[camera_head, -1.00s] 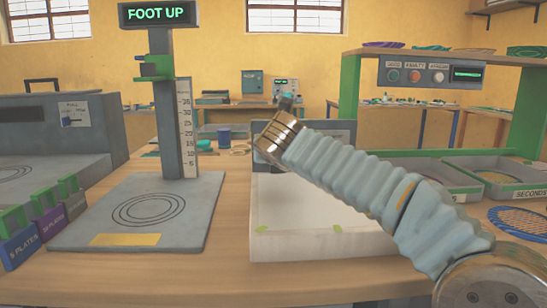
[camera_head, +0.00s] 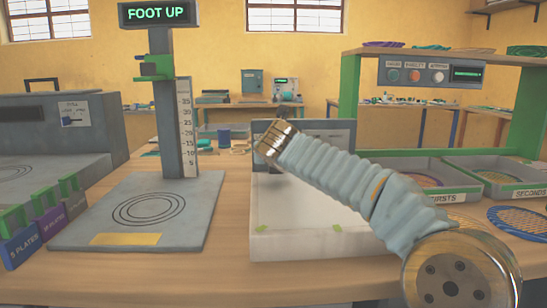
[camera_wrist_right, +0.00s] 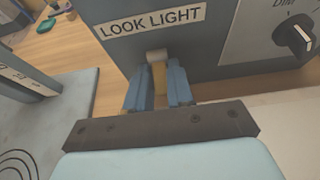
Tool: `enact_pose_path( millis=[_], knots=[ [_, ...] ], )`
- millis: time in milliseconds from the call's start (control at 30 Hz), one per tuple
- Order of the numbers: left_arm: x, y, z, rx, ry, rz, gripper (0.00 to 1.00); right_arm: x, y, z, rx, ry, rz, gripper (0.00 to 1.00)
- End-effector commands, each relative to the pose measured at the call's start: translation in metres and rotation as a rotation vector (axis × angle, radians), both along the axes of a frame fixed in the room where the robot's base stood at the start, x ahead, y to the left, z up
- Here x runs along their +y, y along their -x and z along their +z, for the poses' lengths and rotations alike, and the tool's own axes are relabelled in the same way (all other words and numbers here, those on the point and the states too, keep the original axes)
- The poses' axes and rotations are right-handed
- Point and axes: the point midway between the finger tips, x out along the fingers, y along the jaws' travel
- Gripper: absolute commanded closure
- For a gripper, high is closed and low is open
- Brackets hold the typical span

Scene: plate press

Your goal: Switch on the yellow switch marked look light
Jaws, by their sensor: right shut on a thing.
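The yellow switch (camera_wrist_right: 158,76) is on the grey panel (camera_wrist_right: 152,36) under the LOOK LIGHT label in the right wrist view. Its end near the panel is pale grey. My right gripper (camera_wrist_right: 159,88) is shut on the switch, with one blue finger on each side of it. In the head view my right arm crosses the light box (camera_head: 300,246), and its wrist hides the switch and fingers. The panel (camera_head: 338,132) shows partly behind the arm there. I cannot tell whether the light is on. My left gripper is not in view.
A dim knob (camera_wrist_right: 296,38) sits right of the switch on the panel. A gauge stand (camera_head: 190,220) reading FOOT UP stands left of the light box. Trays (camera_head: 500,192) are at the right, and a woven disc (camera_head: 522,220) lies before them.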

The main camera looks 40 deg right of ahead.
Motion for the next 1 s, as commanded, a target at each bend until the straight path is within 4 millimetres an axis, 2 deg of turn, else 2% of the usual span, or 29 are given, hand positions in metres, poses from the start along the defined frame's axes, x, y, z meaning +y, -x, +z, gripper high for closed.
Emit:
enact_pose_path(
  millis=[233,533,1000],
  knots=[
    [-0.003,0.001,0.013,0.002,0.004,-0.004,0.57,0.000,0.000,0.005,0.020,-0.012,0.000,1.00],
    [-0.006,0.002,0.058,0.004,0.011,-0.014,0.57,0.000,-0.001,0.013,0.140,-0.087,0.001,1.00],
    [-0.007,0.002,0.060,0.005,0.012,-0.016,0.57,-0.001,-0.005,0.017,0.421,-0.262,0.002,1.00]
  ],
)
